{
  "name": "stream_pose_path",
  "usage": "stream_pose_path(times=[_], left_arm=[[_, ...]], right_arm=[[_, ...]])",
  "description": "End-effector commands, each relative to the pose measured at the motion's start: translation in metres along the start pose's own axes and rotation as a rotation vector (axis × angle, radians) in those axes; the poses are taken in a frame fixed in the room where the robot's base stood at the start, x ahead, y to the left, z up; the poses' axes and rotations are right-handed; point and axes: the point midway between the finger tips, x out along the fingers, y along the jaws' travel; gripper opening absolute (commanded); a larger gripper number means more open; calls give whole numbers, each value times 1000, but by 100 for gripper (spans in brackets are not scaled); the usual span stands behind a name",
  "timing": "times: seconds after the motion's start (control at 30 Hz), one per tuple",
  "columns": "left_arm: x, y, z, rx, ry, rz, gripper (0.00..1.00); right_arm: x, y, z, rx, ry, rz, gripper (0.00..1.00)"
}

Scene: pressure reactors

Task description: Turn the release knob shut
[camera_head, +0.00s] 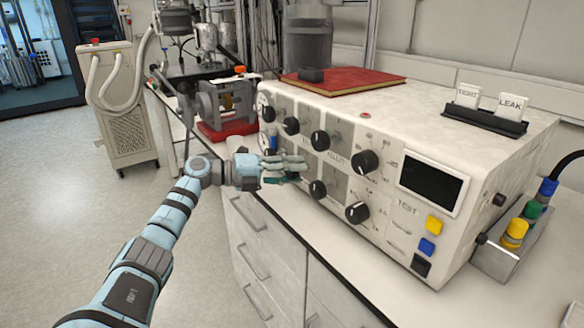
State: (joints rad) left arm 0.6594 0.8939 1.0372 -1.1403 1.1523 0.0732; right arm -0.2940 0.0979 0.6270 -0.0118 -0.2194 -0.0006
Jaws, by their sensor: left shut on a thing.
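A white control box (385,118) stands on the bench with black knobs on its sloping front panel. The upper row shows knobs such as the left one (291,126), the middle one (320,140) and the right one (365,161). The lower row shows two knobs (317,189) (357,212). My left gripper (292,168) is at the left end of the lower row, shut on a knob that its fingers hide. The small panel labels are too blurred to say which knob is the release knob. My right gripper is not in view.
A dark screen (431,183) and yellow, blue and black buttons (427,246) are right of the knobs. Drawers (262,250) are below the bench.

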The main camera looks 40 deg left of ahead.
Motion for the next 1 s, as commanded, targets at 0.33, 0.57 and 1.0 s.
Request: stream_pose_path(times=[0.33,0.57,1.0], left_arm=[[0,1,-1,136,2,59,7],[0,1,-1,159,2,68,7],[0,2,-1,159,2,67,56]], right_arm=[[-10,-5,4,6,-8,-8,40],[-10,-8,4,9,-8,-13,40],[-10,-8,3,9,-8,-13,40]])
